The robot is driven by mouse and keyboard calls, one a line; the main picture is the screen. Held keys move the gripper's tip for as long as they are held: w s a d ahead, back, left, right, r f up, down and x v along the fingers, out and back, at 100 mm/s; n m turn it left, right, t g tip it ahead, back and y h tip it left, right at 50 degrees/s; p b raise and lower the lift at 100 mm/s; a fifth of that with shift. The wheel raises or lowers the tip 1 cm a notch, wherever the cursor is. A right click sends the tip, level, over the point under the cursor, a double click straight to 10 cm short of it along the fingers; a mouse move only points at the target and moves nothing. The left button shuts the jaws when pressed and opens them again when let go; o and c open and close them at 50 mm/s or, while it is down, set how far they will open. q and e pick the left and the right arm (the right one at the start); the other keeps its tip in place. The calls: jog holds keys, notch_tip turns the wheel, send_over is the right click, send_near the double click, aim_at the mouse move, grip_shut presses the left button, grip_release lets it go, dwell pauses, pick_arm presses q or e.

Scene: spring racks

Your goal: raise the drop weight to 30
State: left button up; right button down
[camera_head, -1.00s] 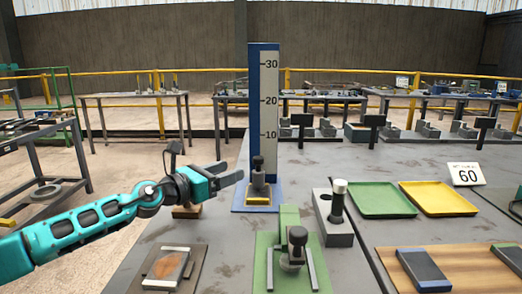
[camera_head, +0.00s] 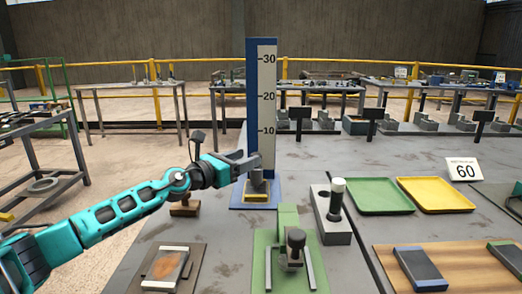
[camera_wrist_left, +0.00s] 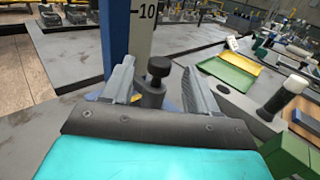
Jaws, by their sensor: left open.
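The drop weight (camera_head: 257,184) is a dark grey cylinder with a knob on top. It stands low at the foot of the upright scale (camera_head: 266,110), a blue post with a white face marked 10, 20 and 30, and sits below the 10 mark. My left gripper (camera_head: 252,162) is at the weight's knob, covering part of it in the head view. In the left wrist view, the weight's knob (camera_wrist_left: 158,67) shows between the two open, grey fingers (camera_wrist_left: 157,82). I cannot tell whether a finger touches it. My right gripper is not in view.
A green fixture (camera_head: 288,220) stands in front of the scale, with a grey block with a white-topped post (camera_head: 335,210) to its right. Green (camera_head: 380,196) and yellow (camera_head: 436,194) trays and a "60" card (camera_head: 464,170) are further right.

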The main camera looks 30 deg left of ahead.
pick_arm(q)
jog(key=x, duration=0.6)
jog(key=shift+w, duration=0.3)
jog(key=shift+d, duration=0.15)
grip_shut()
dwell(0.3)
